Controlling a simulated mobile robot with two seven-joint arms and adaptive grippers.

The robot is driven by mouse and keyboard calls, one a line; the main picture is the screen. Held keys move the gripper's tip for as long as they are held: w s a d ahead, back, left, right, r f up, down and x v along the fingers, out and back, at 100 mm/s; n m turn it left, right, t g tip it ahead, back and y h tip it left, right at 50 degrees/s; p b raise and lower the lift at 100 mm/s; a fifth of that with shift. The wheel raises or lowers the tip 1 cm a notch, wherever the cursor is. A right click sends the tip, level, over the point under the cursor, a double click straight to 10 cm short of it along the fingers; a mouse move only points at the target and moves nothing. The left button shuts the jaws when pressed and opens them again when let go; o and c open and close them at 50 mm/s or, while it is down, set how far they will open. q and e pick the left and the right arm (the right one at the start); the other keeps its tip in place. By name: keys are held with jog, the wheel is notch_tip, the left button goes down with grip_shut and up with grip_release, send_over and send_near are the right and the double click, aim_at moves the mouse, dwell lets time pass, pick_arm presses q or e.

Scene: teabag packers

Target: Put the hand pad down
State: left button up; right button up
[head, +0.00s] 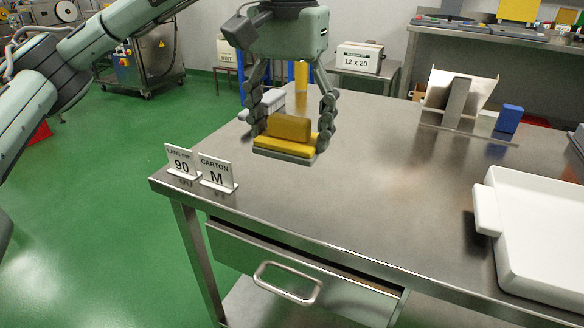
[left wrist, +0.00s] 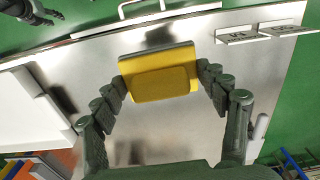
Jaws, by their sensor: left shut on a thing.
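The hand pad (head: 290,127) is a yellow block on a wider yellow layer with a grey underside. My left gripper (head: 294,138) points down over the steel table (head: 375,185), its fingers shut on the pad from both sides. The pad looks nearly level and seems to be above the tabletop; the exact gap cannot be told. In the left wrist view the pad (left wrist: 160,82) sits between the fingertips.
Two signs, "90" (head: 181,162) and "CARTON M" (head: 217,174), stand at the table's left corner. A white tray (head: 543,225) lies at the right. A metal stand (head: 455,100) and a blue block (head: 509,119) stand at the back right. The table's middle is clear.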

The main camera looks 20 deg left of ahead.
pick_arm(q)
jog(key=shift+a, duration=0.45)
jog(key=w+f, duration=0.4)
jog(key=w, duration=0.2)
send_over(316, 173)
notch_tip(316, 173, down, 3)
jog(key=shift+r+p, duration=0.1)
jog(key=shift+p, duration=0.35)
jog(key=shift+w+f, duration=0.1)
jog(key=shift+f, duration=0.4)
notch_tip(316, 173, down, 3)
jog(key=shift+a+f, duration=0.1)
pick_arm(e)
jog(key=f, duration=0.1)
jog(key=a+f, duration=0.1)
jog(key=f, duration=0.1)
jog(key=shift+w, duration=0.15)
pick_arm(q)
jog(key=shift+f, duration=0.1)
